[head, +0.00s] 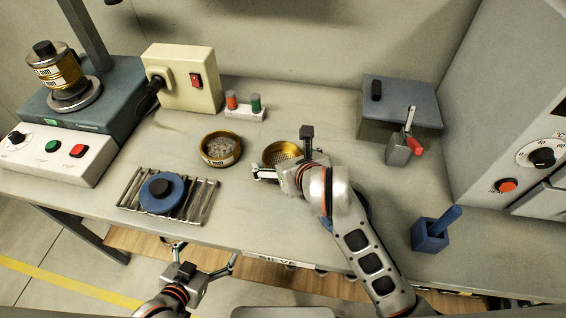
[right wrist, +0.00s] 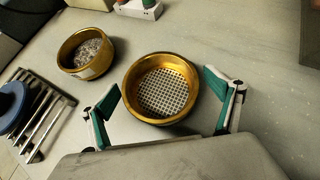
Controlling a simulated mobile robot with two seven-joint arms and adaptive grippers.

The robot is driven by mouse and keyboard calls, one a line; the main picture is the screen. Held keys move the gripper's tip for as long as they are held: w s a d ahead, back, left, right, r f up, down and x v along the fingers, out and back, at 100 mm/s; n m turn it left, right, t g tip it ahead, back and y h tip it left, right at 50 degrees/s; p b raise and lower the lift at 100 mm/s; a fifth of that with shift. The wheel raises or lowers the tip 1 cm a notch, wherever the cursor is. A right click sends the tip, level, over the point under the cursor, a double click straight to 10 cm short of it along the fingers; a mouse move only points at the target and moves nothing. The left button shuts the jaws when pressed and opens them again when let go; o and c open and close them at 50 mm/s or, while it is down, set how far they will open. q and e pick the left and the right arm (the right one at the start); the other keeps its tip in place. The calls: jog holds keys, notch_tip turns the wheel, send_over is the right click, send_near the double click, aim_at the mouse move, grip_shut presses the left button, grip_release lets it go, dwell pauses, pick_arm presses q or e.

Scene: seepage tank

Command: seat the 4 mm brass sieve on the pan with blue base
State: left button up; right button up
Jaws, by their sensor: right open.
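A brass sieve (head: 282,153) with an open square mesh stands on the bench; it also shows in the right wrist view (right wrist: 162,62). Its label is not visible, so I cannot read its size. My right gripper (head: 287,168) is open, its green-padded fingers (right wrist: 166,98) on either side of the sieve with small gaps. A second brass ring (head: 221,148) with a white label and grey grains inside stands to its left; it also shows in the right wrist view (right wrist: 86,54). A blue edge (head: 363,206) shows behind my right arm, mostly hidden. My left gripper (head: 207,252) is open and empty at the bench's front.
A metal rack (head: 203,200) carries a blue disc with a dark knob (head: 160,193). A shaker (head: 115,98) with a brass stack (head: 58,72) stands at left. A blue holder (head: 430,234), a lever box (head: 402,103) and a grey cabinet (head: 500,90) stand at right.

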jog(key=c, duration=1.2)
jog(key=shift+c, duration=0.4)
pick_arm(q)
jog(key=shift+s+f, duration=0.1)
pick_arm(e)
jog(key=shift+r, duration=0.1)
